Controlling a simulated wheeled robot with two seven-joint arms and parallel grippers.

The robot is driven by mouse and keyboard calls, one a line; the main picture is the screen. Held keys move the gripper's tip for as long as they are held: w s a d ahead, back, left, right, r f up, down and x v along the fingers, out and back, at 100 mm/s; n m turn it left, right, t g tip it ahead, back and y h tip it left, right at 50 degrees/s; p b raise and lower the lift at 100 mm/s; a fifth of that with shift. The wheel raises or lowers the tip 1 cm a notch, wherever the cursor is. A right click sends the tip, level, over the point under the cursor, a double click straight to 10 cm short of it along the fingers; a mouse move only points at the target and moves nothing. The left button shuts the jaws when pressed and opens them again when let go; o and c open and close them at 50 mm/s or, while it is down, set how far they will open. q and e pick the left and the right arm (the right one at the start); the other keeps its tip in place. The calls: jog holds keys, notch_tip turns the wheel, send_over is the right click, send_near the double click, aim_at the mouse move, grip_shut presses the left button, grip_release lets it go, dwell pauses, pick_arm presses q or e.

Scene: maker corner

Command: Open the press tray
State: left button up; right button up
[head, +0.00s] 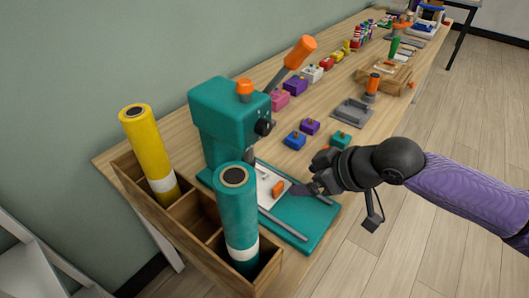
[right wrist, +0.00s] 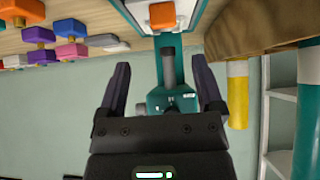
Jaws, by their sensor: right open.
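The teal press (head: 225,115) stands at the near end of the wooden table, with an orange-tipped lever (head: 300,52) raised. Its pale tray (head: 263,182) lies low on the teal base between two grey rails, with an orange handle (head: 278,187) at its front. The handle also shows in the right wrist view (right wrist: 162,15), just beyond my fingertips and roughly between their lines. My right gripper (head: 298,190) is close beside the handle at the base's right side; in the wrist view its jaws (right wrist: 162,75) are apart with nothing between them. My left gripper is not visible.
A wooden box (head: 190,214) at the near end holds a yellow roll (head: 148,150) and a teal roll (head: 236,215). Small coloured blocks, including a blue one (head: 295,140), and a grey tray (head: 351,112) lie behind my gripper. Open floor lies right of the table.

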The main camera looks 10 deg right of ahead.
aim_at(280, 185)
jog(key=b+x, duration=0.1)
jog(key=x, duration=0.1)
jog(key=b+x, duration=0.2)
jog(key=x, duration=0.1)
jog(key=shift+s+a+f, duration=0.1)
jog(key=shift+s+f, duration=0.15)
jog(key=shift+s, duration=0.1)
jog(key=b+x, duration=0.2)
jog(key=x, duration=0.2)
jog(key=shift+w, duration=0.2)
jog(key=shift+r, duration=0.1)
jog(key=shift+c, duration=0.4)
jog(key=c, duration=1)
grip_shut()
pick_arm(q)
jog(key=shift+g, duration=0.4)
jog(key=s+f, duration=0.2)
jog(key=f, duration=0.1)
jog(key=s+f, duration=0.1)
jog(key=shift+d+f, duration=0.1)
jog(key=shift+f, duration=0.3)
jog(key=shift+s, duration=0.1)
